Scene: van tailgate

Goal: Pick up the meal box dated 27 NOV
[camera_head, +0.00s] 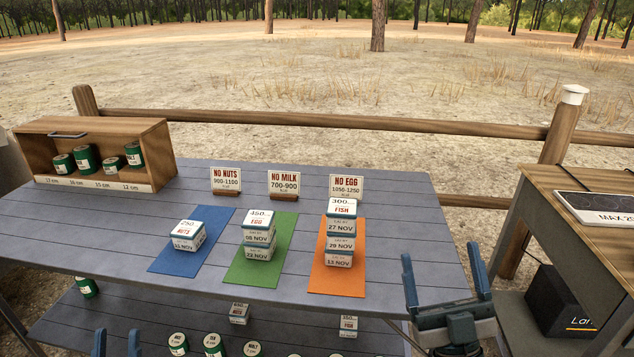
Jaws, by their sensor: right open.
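The meal box dated 27 NOV (341,226) is on top of a stack on the orange mat (325,281). Its lid reads 300 FISH. Under it are the 29 NOV box (340,244) and the 13 NOV box (338,261). My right gripper (444,279) is open and empty at the table's right front corner, to the right of and nearer than the stack. My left gripper (117,340) shows only its fingertips at the bottom left edge; they are apart, with nothing seen between them.
A stack dated 08 NOV (257,236) stands on the green mat, and an 11 NOV box (186,243) on the blue mat. Sign cards (284,183) stand behind. A wooden rack (110,136) with cans is back left. A side table (560,185) stands right. A lower shelf holds cans and boxes.

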